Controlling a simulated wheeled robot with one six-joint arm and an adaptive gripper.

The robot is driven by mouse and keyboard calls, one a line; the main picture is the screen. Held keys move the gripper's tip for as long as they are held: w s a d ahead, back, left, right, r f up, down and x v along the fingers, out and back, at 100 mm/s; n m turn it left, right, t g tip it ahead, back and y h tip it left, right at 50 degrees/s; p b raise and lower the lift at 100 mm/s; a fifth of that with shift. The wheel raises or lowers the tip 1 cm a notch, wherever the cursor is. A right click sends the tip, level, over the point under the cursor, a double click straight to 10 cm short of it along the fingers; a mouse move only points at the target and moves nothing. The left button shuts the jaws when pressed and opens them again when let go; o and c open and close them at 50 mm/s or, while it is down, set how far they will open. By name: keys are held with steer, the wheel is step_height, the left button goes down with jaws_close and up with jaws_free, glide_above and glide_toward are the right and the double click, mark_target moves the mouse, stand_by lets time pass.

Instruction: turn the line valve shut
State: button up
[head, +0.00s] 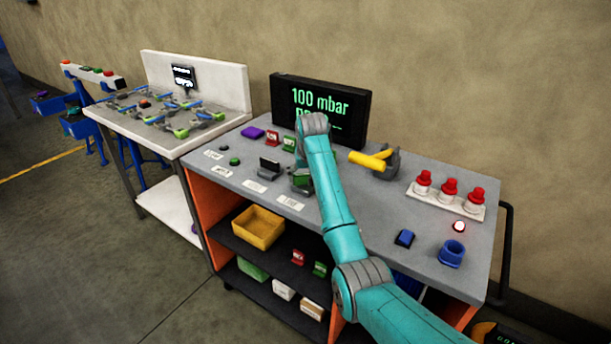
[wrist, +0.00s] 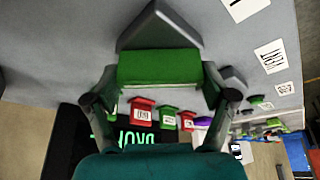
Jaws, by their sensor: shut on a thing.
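The valve (head: 382,160), with a yellow handle and a dark grey body, sits on the grey bench top (head: 340,225) to the right of my gripper in the head view. The handle points to the left. My gripper (wrist: 160,82) is shut on a green block, which spans the space between its fingers in the wrist view (wrist: 160,66). In the head view the green block (head: 301,181) shows low over the bench, partly hidden by my arm. A grey wedge-shaped piece (wrist: 158,28) lies just beyond the block in the wrist view; I cannot tell whether they touch.
A black display (head: 282,95) reads "100 mbar", its second line partly hidden. Red and green tags (head: 272,138) stand behind my gripper. A dark holder (head: 269,165) stands left of it.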

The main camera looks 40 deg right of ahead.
steer(key=shift+m, duration=0.3)
steer(key=m+h, duration=0.1)
steer(key=m, duration=0.2)
steer(key=shift+g, duration=0.4)
steer(key=shift+m+g+h, duration=0.35)
steer(key=shift+m+g, duration=0.05)
steer(key=shift+m, duration=0.95)
steer(key=shift+m+g+h, duration=0.35)
steer(key=shift+m+g, duration=0.05)
steer(key=shift+m, duration=0.95)
steer(key=o, duration=1)
